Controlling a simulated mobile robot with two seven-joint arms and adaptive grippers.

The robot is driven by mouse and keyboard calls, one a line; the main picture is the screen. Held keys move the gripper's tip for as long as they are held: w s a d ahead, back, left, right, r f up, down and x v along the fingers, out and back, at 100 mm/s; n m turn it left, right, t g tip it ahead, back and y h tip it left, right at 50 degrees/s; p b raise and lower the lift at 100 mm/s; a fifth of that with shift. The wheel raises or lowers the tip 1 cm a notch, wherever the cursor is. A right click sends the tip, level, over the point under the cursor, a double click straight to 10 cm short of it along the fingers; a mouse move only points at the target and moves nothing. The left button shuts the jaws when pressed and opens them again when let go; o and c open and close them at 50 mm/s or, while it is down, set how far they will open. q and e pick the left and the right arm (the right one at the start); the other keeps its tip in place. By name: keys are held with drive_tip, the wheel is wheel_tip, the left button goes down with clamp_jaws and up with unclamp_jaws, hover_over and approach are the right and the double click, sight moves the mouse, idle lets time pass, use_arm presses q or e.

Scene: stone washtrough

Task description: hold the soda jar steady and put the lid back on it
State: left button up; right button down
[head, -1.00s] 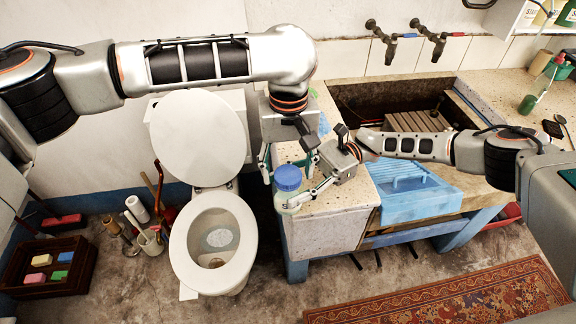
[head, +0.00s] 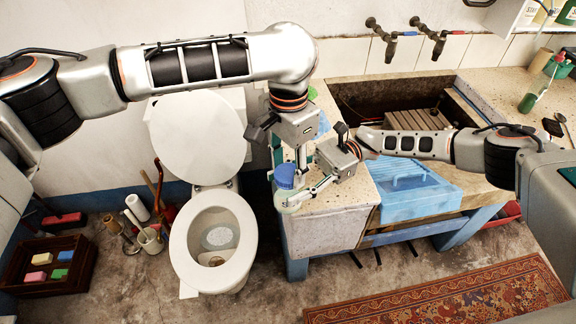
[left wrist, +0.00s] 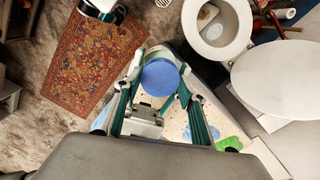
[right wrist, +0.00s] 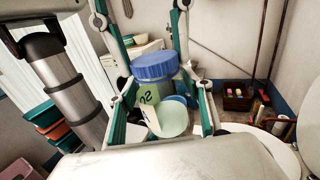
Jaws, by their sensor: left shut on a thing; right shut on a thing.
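The soda jar (right wrist: 165,108) is a clear jar with a yellow-green label, standing upright in the right wrist view. Its blue lid (right wrist: 155,66) sits at the jar's mouth; whether it is fully seated I cannot tell. My right gripper (head: 292,203) is shut on the jar body from the side, at the counter's left end. My left gripper (head: 287,178) comes down from above and is shut on the lid, which shows round between its fingers in the left wrist view (left wrist: 160,77). A left finger hides part of the lid in the head view.
The open toilet (head: 213,240) stands just left of the jar, below the counter edge. The speckled counter (head: 330,200) lies under my right gripper, with a blue tray (head: 415,195) to its right. A wooden crate (head: 45,270) with coloured blocks is on the floor.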

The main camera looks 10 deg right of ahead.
use_arm(q)
drive_tip(key=m, duration=0.7)
drive_tip(key=shift+m, duration=0.3)
drive_tip(key=m, duration=1.1)
drive_tip(key=shift+f, duration=0.1)
drive_tip(key=m, duration=0.7)
drive_tip(key=o, duration=1.3)
wheel_tip(320, 180, up, 12)
drive_tip(key=shift+r, duration=0.1)
